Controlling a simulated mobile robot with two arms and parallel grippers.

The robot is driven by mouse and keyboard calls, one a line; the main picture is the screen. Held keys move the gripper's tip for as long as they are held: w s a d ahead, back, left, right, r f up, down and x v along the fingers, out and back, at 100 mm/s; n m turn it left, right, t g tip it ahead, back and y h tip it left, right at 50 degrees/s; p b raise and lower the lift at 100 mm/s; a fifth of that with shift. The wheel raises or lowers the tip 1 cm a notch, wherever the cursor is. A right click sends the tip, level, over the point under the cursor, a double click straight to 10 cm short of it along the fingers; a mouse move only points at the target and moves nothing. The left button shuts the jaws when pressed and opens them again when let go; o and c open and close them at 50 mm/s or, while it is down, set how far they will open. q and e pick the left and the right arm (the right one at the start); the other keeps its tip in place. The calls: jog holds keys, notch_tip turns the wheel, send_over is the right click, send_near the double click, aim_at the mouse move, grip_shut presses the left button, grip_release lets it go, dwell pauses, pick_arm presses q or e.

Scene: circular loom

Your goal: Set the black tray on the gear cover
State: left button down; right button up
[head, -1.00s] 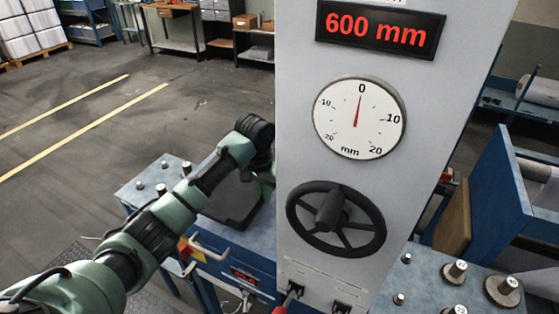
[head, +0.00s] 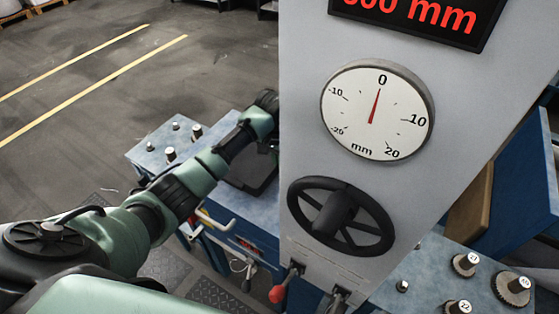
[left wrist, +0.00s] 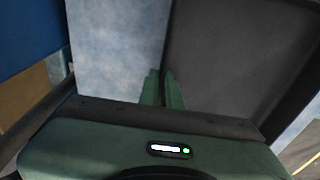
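The black tray (left wrist: 240,60) fills the right of the left wrist view. In the head view the black tray (head: 262,170) shows partly on the blue bench, behind my left arm and beside the grey panel. My left gripper (left wrist: 162,88) has its two green fingers close together at the tray's near edge, one on each side of its wall, and looks shut on it. In the head view its fingers are hidden behind the panel and arm. My right gripper is not in view. I cannot make out the gear cover.
The grey panel (head: 300,110) carries a round dial (head: 375,130) and a black handwheel (head: 340,215). Red-tipped levers (head: 278,293) stick out low on it. Metal pegs stand on the left bench (head: 150,150); gears stand on the right bench (head: 430,275).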

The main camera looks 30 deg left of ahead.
pick_arm(q)
jog(key=shift+s+r, duration=0.2)
jog(key=shift+s, duration=0.1)
jog(key=shift+w+f, duration=0.15)
jog(key=shift+f, duration=0.35)
jog(key=c, duration=1.5)
grip_release()
jog(key=shift+f, duration=0.1)
jog(key=shift+c, duration=0.2)
jog(key=r+b, duration=0.1)
jog(key=r, duration=0.3)
jog(key=s+r+b, duration=0.1)
jog(key=r, duration=0.1)
jog(key=shift+r+b, duration=0.35)
jog(key=shift+r, duration=0.5)
